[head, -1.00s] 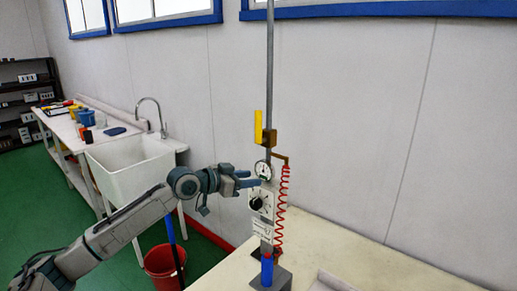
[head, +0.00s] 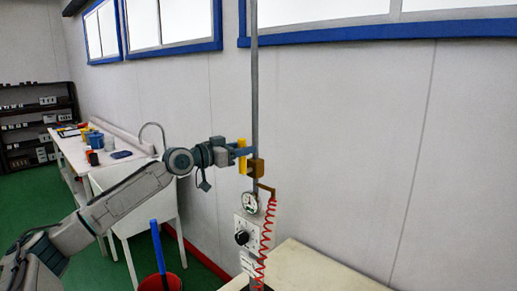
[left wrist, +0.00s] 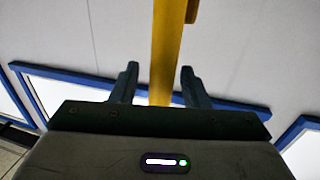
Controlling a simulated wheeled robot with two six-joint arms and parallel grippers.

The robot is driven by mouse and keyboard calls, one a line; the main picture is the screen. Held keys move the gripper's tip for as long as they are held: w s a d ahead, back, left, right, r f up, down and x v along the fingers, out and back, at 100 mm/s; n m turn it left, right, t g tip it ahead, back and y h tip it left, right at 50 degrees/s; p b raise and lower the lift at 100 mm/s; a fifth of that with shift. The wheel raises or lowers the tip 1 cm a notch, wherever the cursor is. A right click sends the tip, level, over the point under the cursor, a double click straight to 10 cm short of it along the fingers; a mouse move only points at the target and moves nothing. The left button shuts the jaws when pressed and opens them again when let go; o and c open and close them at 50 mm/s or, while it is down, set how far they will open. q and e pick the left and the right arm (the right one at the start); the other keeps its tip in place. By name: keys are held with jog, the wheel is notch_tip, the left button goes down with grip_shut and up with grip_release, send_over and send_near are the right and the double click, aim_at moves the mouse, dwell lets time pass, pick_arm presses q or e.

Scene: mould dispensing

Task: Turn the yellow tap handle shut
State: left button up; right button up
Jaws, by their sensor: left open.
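The yellow tap handle (head: 242,162) points upright beside the vertical grey pipe (head: 254,90), on a brass valve body (head: 257,168). My left gripper (head: 240,151) is at the handle's height in the head view, its fingers reaching past it toward the pipe. In the left wrist view the yellow handle (left wrist: 165,45) runs between the two dark fingers of the open left gripper (left wrist: 158,69), with a gap on both sides. I cannot tell whether either finger touches it. My right gripper is not in view.
Below the valve are a round gauge (head: 250,202), a control box with a black knob (head: 242,238) and a red coiled hose (head: 266,235). A pale table (head: 310,270) lies at lower right. A sink (head: 125,190) and red bucket (head: 160,283) stand at left.

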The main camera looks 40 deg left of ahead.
pick_arm(q)
jog(key=shift+w+a, duration=0.1)
jog(key=shift+c, duration=0.4)
grip_shut()
jog(key=shift+r, duration=0.1)
